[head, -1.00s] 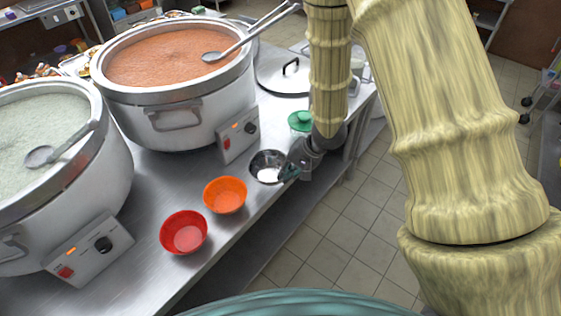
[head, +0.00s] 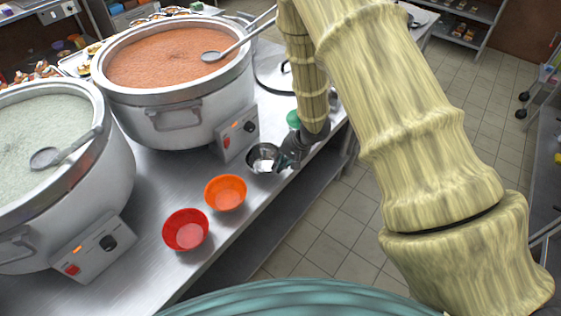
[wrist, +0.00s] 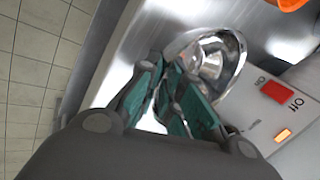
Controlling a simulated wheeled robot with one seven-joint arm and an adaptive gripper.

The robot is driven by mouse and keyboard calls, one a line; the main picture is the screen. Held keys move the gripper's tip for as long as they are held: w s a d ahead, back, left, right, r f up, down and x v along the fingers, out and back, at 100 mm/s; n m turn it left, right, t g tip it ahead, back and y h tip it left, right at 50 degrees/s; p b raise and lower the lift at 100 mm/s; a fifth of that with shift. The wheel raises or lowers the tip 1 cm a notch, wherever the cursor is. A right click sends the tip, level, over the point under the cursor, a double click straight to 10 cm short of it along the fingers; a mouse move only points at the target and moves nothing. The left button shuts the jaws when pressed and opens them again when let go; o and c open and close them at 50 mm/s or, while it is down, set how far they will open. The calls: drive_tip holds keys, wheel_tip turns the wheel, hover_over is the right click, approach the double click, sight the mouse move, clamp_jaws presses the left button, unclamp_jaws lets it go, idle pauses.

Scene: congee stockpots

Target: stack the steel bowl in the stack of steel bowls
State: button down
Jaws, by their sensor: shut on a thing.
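A shiny steel bowl (head: 262,153) is at the counter's edge in the head view, just in front of the back pot's control box. In the wrist view the steel bowl (wrist: 217,52) lies just beyond my fingertips. My gripper (head: 285,162) is shut on the bowl's near side, with teal fingers that also show in the wrist view (wrist: 172,68). I cannot tell whether the bowl is clear of the counter. I cannot make out a separate stack of steel bowls; my arm hides part of the counter behind.
An orange bowl (head: 226,193) and a red bowl (head: 186,230) stand along the counter's front edge. A green item (head: 293,119) is behind my gripper. Two large stockpots, one with orange congee (head: 175,62) and one with pale congee (head: 45,125), fill the counter's left and back.

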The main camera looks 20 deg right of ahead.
idle(0.3)
drive_tip(key=c, duration=1.6)
unclamp_jaws()
drive_tip(key=shift+d+r, duration=0.2)
drive_tip(key=shift+r, duration=0.3)
drive_tip(key=v, duration=1)
drive_tip(key=shift+s+r+b, duration=0.3)
drive_tip(key=shift+r+b, duration=0.05)
drive_tip(key=shift+b, duration=0.05)
